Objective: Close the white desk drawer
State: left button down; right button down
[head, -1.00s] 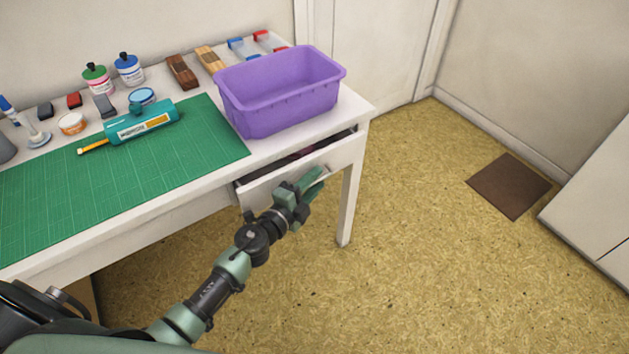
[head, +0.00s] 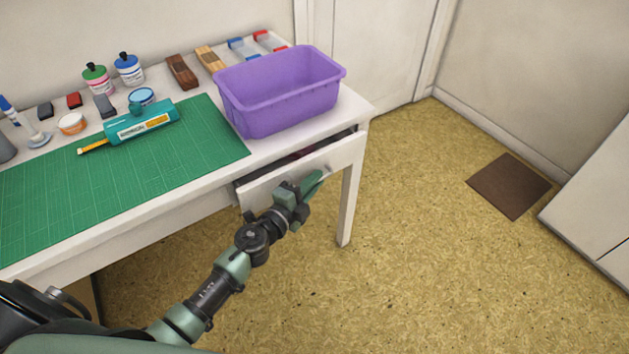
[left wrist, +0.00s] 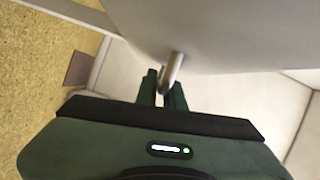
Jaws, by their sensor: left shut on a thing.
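The white desk drawer (head: 262,191) is partly open under the desk's right end in the head view, with a dark gap above its front. My left gripper (head: 315,183) is at the drawer front. In the left wrist view, the fingers (left wrist: 162,90) are shut on the metal drawer handle (left wrist: 174,66), and the pale drawer front (left wrist: 230,35) fills the top. In the head view the gripper hides part of the drawer front and most of the handle. My right gripper is not in view.
A purple bin (head: 285,100) stands on the desk above the drawer. The desk leg (head: 349,205) is just right of the drawer.

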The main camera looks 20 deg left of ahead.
aim_at(304, 170)
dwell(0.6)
